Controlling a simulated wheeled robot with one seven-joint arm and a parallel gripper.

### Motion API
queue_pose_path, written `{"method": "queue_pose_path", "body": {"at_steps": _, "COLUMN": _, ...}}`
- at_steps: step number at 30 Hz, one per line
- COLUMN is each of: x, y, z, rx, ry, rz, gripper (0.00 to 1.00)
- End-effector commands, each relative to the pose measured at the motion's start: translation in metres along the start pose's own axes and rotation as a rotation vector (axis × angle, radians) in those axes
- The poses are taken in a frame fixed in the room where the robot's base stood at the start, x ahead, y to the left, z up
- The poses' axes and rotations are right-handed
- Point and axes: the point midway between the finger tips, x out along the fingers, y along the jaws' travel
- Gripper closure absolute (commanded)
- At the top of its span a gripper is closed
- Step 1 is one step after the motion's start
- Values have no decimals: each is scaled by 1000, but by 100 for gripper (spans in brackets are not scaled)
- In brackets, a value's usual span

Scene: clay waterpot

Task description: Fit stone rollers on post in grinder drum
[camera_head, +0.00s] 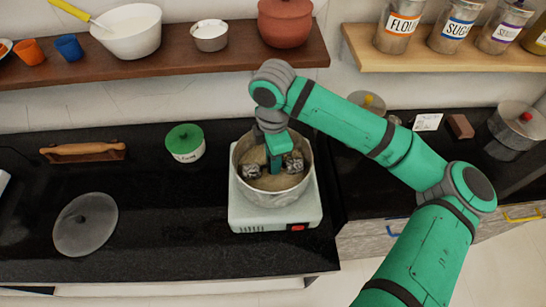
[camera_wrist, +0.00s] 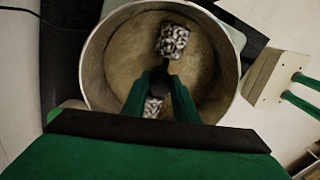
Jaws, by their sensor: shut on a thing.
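The grinder drum (camera_head: 272,197) is an open metal pot on a white base (camera_head: 275,220) with a red switch. Two speckled grey stone rollers (camera_head: 293,162) are inside the drum, one on each side of my gripper (camera_head: 275,166). In the wrist view my gripper (camera_wrist: 160,84) is shut on the dark middle piece between the rollers (camera_wrist: 172,40). One roller is in plain view there; the other is partly hidden by my fingers. The drum (camera_wrist: 97,72) surrounds them. The post is hidden, so I cannot tell whether the rollers are around it.
A round grey lid (camera_head: 85,225) lies on the black counter to the left. A green-lidded jar (camera_head: 184,142) and a brown wooden piece (camera_head: 83,152) are behind it. Shelves with a white bowl (camera_head: 127,33), a clay pot (camera_head: 285,22) and jars (camera_head: 398,28) are above.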

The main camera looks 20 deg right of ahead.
Motion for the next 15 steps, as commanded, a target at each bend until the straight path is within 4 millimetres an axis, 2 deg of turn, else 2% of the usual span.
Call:
{"method": "queue_pose_path", "body": {"at_steps": 11, "x": 1, "y": 0, "z": 0, "rx": 0, "ry": 0, "rz": 2, "gripper": 100}}
{"method": "queue_pose_path", "body": {"at_steps": 12, "x": 1, "y": 0, "z": 0, "rx": 0, "ry": 0, "rz": 2, "gripper": 72}}
{"method": "queue_pose_path", "body": {"at_steps": 15, "x": 1, "y": 0, "z": 0, "rx": 0, "ry": 0, "rz": 2, "gripper": 52}}
